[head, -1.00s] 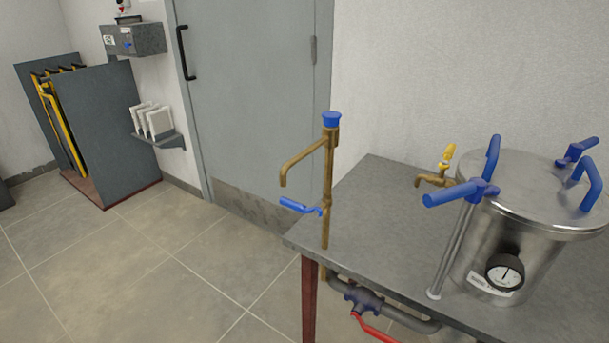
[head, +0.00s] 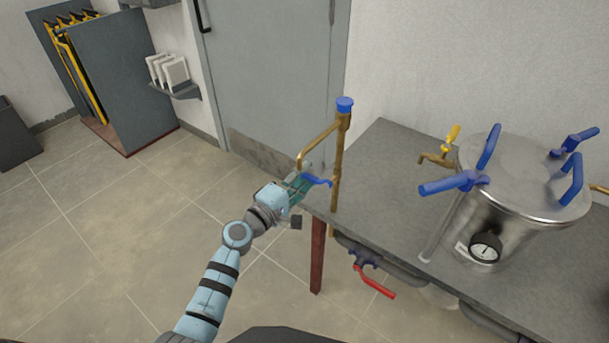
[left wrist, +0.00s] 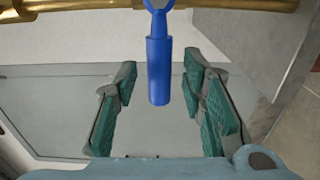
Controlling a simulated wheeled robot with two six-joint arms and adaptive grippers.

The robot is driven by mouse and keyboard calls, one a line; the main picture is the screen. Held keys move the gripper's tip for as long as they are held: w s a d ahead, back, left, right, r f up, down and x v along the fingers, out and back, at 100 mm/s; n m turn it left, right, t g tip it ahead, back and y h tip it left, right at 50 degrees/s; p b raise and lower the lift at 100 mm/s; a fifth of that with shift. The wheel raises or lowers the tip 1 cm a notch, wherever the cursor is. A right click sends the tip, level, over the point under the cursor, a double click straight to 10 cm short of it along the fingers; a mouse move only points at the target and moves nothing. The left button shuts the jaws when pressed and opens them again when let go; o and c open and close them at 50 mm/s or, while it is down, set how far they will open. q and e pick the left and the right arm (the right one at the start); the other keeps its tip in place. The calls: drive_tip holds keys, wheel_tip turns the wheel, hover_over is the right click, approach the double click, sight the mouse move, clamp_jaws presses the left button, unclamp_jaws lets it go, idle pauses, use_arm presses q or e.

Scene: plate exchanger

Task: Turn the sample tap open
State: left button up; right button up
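A brass standpipe (head: 337,165) with a blue cap (head: 345,104) and a bent spout stands at the table's left corner. Its blue lever (head: 318,181) sticks out to the left, and the lever's grip also shows in the left wrist view (left wrist: 159,72). My left gripper (head: 301,184) is at this lever. In the left wrist view, its teal-padded fingers are open, one on each side of the lever, with gaps on both sides. A smaller brass tap (head: 436,160) with a yellow handle (head: 452,136) is at the steel vessel's left. My right gripper is not in view.
The steel vessel (head: 520,205) with blue clamp handles and a gauge (head: 485,247) stands on the grey table (head: 385,190). A red-handled valve (head: 374,283) is below the table edge. A grey door (head: 265,75) is behind. Open floor lies to the left.

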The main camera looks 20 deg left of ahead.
use_arm(q)
drive_tip(key=shift+w+d, duration=0.15)
drive_tip(key=shift+w, duration=0.3)
clamp_jaws()
